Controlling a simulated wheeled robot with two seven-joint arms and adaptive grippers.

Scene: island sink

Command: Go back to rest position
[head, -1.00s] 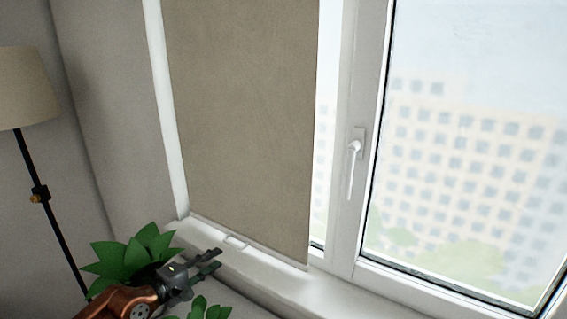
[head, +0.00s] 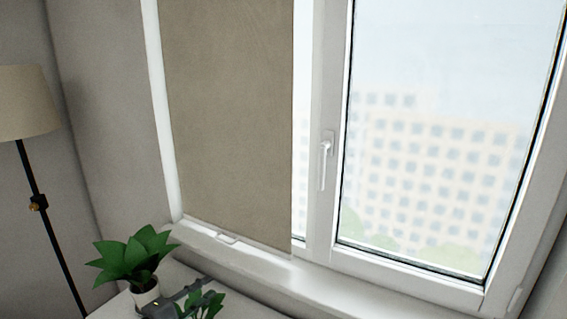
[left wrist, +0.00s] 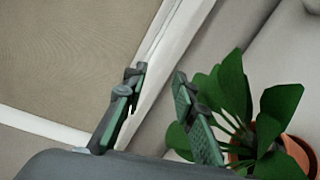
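My left gripper (head: 190,293) shows low in the head view, partly hidden by leaves and cut off by the bottom edge. In the left wrist view its two green-grey fingers (left wrist: 160,105) stand apart with nothing between them. The brown blind (head: 228,125) hangs down over the left window, with a small pale handle (head: 228,239) at its lower edge. The gripper is below the handle and apart from it. The blind also fills the upper left of the left wrist view (left wrist: 70,55). My right gripper is in neither view.
A leafy plant in a white pot (head: 147,297) stands left of the gripper. Another plant (head: 205,303) is close beside it; a plant in a terracotta pot (left wrist: 275,145) is close to the fingers. A floor lamp (head: 30,105) stands far left. The window handle (head: 324,160) points down.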

